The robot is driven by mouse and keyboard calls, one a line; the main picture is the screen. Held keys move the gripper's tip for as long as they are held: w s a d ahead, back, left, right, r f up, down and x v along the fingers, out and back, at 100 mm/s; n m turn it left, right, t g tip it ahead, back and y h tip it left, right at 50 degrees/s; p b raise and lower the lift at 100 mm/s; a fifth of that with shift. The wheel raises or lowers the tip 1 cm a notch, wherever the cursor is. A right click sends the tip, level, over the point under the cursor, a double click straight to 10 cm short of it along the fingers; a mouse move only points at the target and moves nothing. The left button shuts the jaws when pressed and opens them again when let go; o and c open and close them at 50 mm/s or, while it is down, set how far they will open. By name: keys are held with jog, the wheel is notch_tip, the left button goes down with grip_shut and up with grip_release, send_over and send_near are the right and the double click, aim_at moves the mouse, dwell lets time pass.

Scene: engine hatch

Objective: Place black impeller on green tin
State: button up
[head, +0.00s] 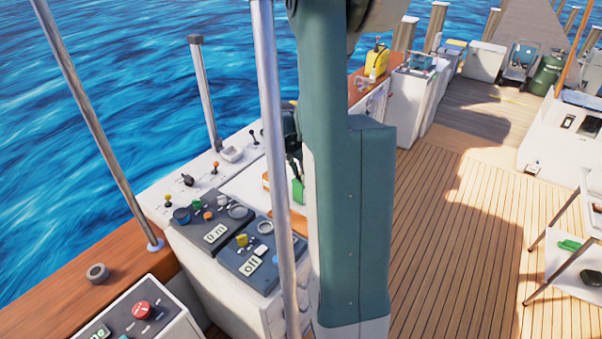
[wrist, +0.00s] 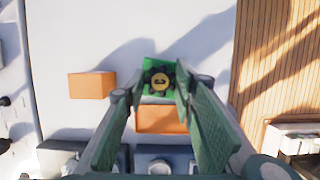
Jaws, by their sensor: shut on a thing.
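The black impeller (wrist: 160,81), a dark toothed wheel with a yellow centre, sits between the fingertips of my gripper (wrist: 160,88) in the wrist view. My gripper is shut on it. The green tin (wrist: 161,63) shows directly behind the impeller, its far edge and sides sticking out around it. I cannot tell whether the impeller touches the tin. In the head view the green tin (head: 298,191) stands on the white surface just below my gripper (head: 294,155); the arm column hides part of this area, and the impeller is not clear there.
An orange block (wrist: 92,85) lies left of the tin, and another orange block (wrist: 162,120) lies on its near side, under the fingers. Control panels with knobs (head: 248,262) and levers (head: 188,180) border the white surface. The wooden deck (head: 450,250) is open to the right.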

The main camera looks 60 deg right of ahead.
jog(key=shift+f, duration=0.15)
jog(key=o, duration=0.9)
jog(key=shift+v, duration=6.2)
jog(key=shift+a, duration=0.1)
